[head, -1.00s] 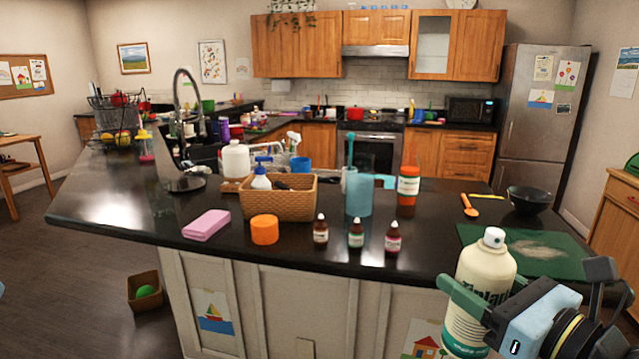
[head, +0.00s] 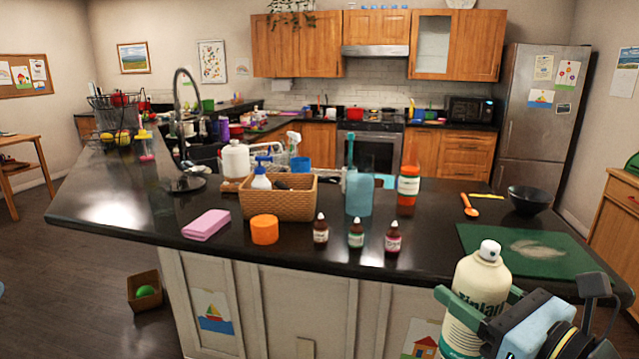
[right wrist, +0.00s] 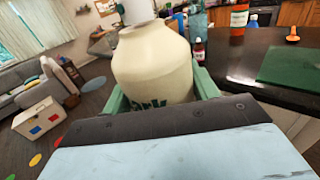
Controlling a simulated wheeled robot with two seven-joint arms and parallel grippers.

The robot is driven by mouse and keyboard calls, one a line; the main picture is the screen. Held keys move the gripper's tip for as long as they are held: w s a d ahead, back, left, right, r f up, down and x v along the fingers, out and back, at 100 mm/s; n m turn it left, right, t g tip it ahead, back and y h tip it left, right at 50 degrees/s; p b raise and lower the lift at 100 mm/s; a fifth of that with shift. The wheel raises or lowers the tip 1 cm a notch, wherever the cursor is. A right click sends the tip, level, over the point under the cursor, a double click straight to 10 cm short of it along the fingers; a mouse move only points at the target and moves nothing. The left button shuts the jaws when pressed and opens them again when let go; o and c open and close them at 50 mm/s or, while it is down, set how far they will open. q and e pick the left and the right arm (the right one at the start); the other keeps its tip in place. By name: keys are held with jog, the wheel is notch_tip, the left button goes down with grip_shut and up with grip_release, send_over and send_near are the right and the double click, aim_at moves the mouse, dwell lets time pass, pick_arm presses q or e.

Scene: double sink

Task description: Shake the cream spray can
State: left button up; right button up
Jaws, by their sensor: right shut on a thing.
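The cream spray can (head: 474,295) is a cream-coloured can with a white nozzle cap and dark green lettering. It is at the lower right of the head view, in front of the counter edge. My right gripper (head: 478,302) is shut on its body, with green fingers on both sides. The can is held nearly upright, tilted slightly. In the right wrist view the can (right wrist: 153,62) fills the middle between the green fingers, and its lower part is hidden by the gripper. My left gripper is not in view.
The dark counter (head: 330,252) lies behind the can.

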aim_at(456, 353)
notch_tip(456, 353, down, 12)
jog(key=shift+s+r, duration=0.1)
jog(key=shift+r, duration=0.25)
jog(key=shift+h, duration=0.3)
